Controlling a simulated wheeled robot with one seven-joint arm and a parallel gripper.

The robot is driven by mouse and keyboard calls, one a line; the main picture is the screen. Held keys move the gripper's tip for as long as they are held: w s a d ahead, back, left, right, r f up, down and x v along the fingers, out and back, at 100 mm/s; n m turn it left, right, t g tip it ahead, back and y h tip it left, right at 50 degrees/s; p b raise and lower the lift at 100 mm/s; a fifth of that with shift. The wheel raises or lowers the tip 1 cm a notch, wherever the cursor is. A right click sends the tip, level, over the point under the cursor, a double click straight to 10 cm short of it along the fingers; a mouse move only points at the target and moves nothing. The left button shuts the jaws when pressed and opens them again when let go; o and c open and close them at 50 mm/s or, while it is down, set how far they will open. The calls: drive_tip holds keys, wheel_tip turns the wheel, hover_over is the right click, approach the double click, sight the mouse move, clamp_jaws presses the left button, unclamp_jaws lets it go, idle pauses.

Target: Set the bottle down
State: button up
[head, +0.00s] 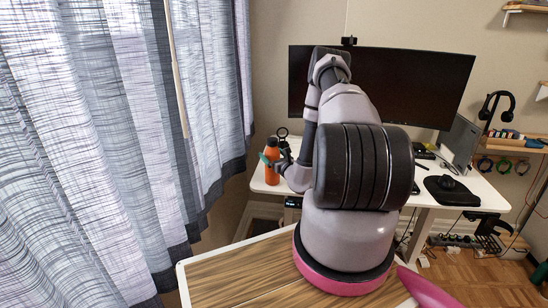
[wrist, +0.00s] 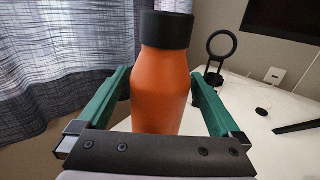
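An orange bottle with a black cap (head: 272,165) is upright at the left end of the white desk (head: 395,195). In the wrist view the bottle (wrist: 161,85) fills the middle, between the green fingers of my gripper (wrist: 162,88). In the head view my gripper (head: 271,161) reaches the bottle from the right. The bottle's base is hidden in the wrist view; whether it touches the desk top cannot be told.
A black ring-topped stand (wrist: 217,55) is right of the bottle. A dark monitor (head: 420,85) stands at the back. A mouse on a black pad (head: 452,190) and a laptop-like screen (head: 460,140) are at the right. Curtains (head: 120,130) hang close on the left.

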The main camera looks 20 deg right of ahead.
drive_tip(key=s, duration=1.2)
drive_tip(key=w+a+r+n+g+y, duration=0.1)
drive_tip(key=a+r+n+g+y, duration=0.2)
drive_tip(key=a+r+n+y, duration=0.65)
drive_tip(key=a+r+n+g+y, duration=0.35)
drive_tip(key=a+r+y, duration=0.2)
drive_tip(key=r, duration=0.75)
drive_tip(key=s+a+r+n+g+h, duration=0.1)
drive_tip(key=s+a+r+n+g, duration=0.8)
drive_tip(key=s+a+n+g, duration=0.15)
drive_tip(key=s+r+n+h, duration=0.3)
drive_tip(key=s+n+h, duration=0.15)
drive_tip(key=s, duration=0.35)
drive_tip(key=s+d+r+n+t+h, duration=0.3)
drive_tip(key=s+d+r+t+h, duration=0.3)
drive_tip(key=d+r+h, duration=0.1)
wheel_tip(320, 180, up, 3)
drive_tip(key=shift+s+d+f+h, duration=0.1)
drive_tip(key=shift+s+d+h, duration=0.3)
drive_tip(key=shift+h, duration=0.15)
